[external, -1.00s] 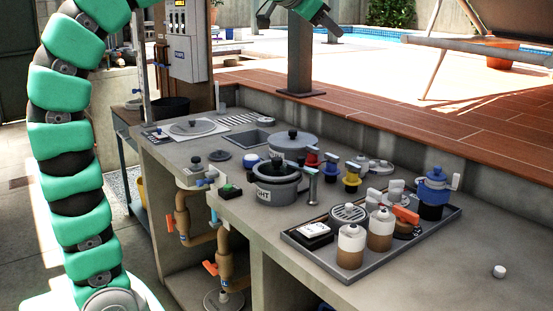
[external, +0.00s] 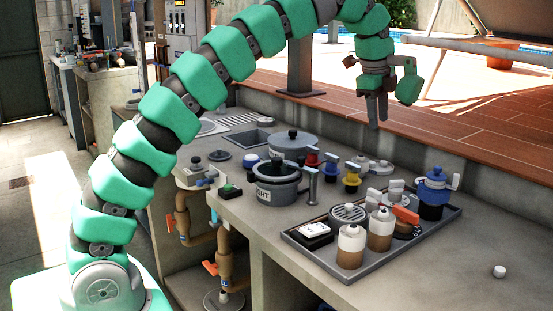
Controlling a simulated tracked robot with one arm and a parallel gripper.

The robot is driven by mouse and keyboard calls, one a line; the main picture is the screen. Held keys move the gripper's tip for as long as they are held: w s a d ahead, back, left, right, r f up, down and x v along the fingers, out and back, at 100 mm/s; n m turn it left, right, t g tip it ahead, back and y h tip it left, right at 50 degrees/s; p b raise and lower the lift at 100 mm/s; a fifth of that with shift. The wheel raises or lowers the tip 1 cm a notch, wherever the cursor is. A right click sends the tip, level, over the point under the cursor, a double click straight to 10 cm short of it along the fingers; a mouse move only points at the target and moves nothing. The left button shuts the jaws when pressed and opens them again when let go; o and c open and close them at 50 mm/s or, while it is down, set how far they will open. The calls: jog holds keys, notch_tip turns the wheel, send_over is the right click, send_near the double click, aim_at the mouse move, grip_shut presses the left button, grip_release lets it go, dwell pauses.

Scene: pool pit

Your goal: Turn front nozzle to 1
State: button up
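No part is readably marked as the front nozzle or with a 1, so I cannot tell which it is. I see nothing held.
A grey tray (external: 300,257) at the right holds bottles (external: 381,232), a blue-topped device (external: 434,190) and other parts. A small white cap (external: 499,271) lies on the bare counter (external: 420,280). Brown pipes with orange handles (external: 210,268) run below the counter edge.

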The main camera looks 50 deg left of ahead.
aim_at(375, 190)
jog(key=f, duration=0.6)
jog(key=d+f+m+g, duration=0.1)
jog(key=f, duration=0.5)
jog(key=f+m+g, duration=0.1)
jog(key=f, duration=0.5)
jog(key=shift+d+f, duration=0.15)
jog(key=shift+f, duration=0.05)
grip_shut()
